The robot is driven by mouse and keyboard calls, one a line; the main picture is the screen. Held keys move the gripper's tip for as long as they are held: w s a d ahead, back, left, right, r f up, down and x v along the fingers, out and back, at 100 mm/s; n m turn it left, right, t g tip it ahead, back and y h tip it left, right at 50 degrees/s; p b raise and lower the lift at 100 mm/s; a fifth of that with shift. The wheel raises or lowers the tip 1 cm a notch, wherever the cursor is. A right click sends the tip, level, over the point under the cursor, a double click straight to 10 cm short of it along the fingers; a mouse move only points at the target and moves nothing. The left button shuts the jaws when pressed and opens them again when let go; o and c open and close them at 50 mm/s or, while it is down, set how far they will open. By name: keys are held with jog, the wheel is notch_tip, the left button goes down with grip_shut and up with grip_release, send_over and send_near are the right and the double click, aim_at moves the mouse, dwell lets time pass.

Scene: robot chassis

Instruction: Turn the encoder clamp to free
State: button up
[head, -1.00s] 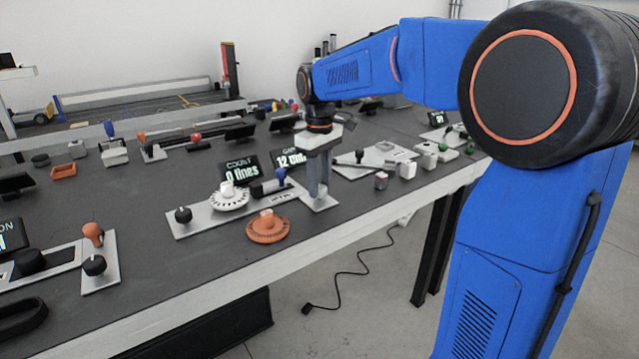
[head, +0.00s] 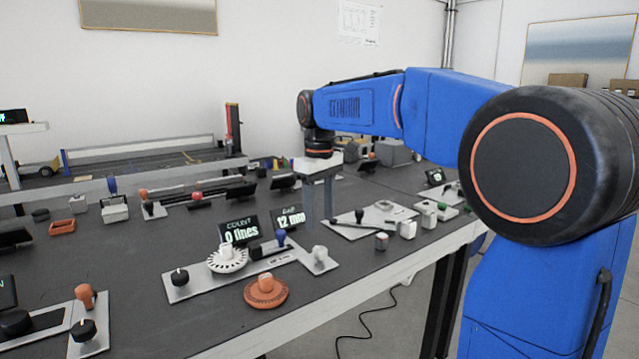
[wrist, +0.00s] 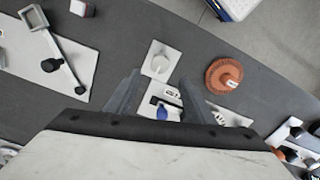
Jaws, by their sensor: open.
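No readable label names the encoder clamp. A small white knob (head: 319,254) stands on the right plate of the station with the "0 lines" and "12 mm" displays; I cannot tell its setting. In the wrist view the white knob (wrist: 159,64) lies just past my fingertips, on a pale plate. My gripper (head: 319,216) is open and empty, raised above the bench behind that knob in the head view. A white notched disc (head: 228,260), a blue-topped lever (head: 280,238) and a black knob (head: 179,276) share the station.
The displays (head: 239,231) stand behind the station. A plate with a black lever (head: 372,222) and several small blocks lie to the right.

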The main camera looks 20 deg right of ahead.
notch_tip(320, 180, up, 8)
jog(key=shift+r, duration=0.2)
dwell(0.5)
jog(key=s+d+f+m+t, duration=0.2)
jog(key=s+f+m, duration=0.1)
jog(key=s+f, duration=0.9)
jog(key=s+d+f+m+t, duration=0.2)
jog(key=s+f+m, duration=0.1)
jog(key=s+f, duration=1)
jog(key=s, duration=0.6)
jog(key=shift+f+t, duration=0.15)
jog(key=shift+t, duration=0.25)
